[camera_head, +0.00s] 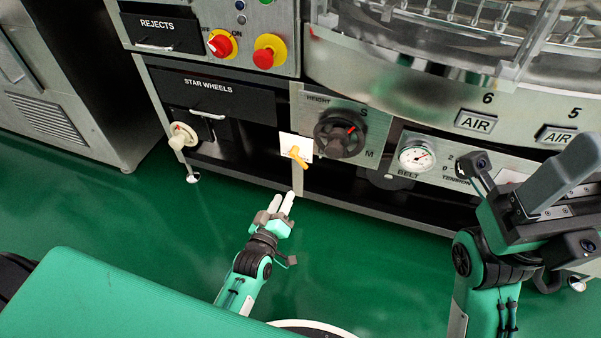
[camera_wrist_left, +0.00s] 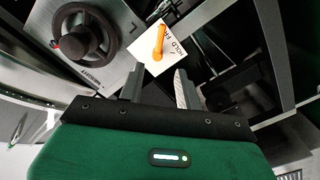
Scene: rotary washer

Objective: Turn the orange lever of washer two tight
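The orange lever (camera_head: 299,157) sits on a small white plate (camera_head: 286,141) on the machine front, its handle slanting down to the right. In the left wrist view the lever (camera_wrist_left: 159,42) stands out from the plate, ahead of the fingertips. My left gripper (camera_head: 282,201) is below and in front of the lever, apart from it, with its pale fingers pointing up toward the machine. In the left wrist view its fingers (camera_wrist_left: 157,85) are apart with nothing between them. My right gripper (camera_head: 556,180) is at the right edge, partly cut off; its opening is unclear. No marking reading "washer two" is legible.
A black dial knob (camera_head: 340,134) is just right of the lever. A pressure gauge (camera_head: 416,156) is farther right. Green floor is open in front.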

